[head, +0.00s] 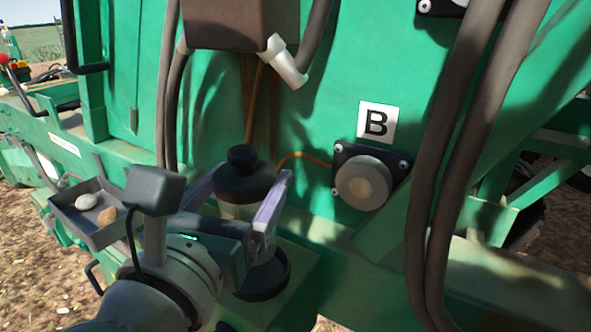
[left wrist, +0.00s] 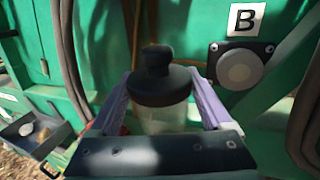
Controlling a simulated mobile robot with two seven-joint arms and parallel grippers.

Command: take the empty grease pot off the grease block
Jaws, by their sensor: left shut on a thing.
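The grease pot (head: 243,182) has a black lid with a round knob and a pale, see-through body that looks empty. It stands about upright between the two pale purple fingers of my left gripper (head: 242,188), which is shut on it. The left wrist view shows the pot (left wrist: 160,95) from behind, with a finger on each side. In the head view a black round seat (head: 268,278) on a green ledge shows below the gripper; it may be the grease block. My gripper hides the pot's foot, so I cannot tell whether they touch. My right gripper is out of view.
A round grey bearing cap (head: 363,183) under a label B (head: 377,122) is to the right. Thick dark hoses (head: 455,150) hang further right. A brown box (head: 240,22) with a white nozzle is above. A tray (head: 75,225) with stones is at left.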

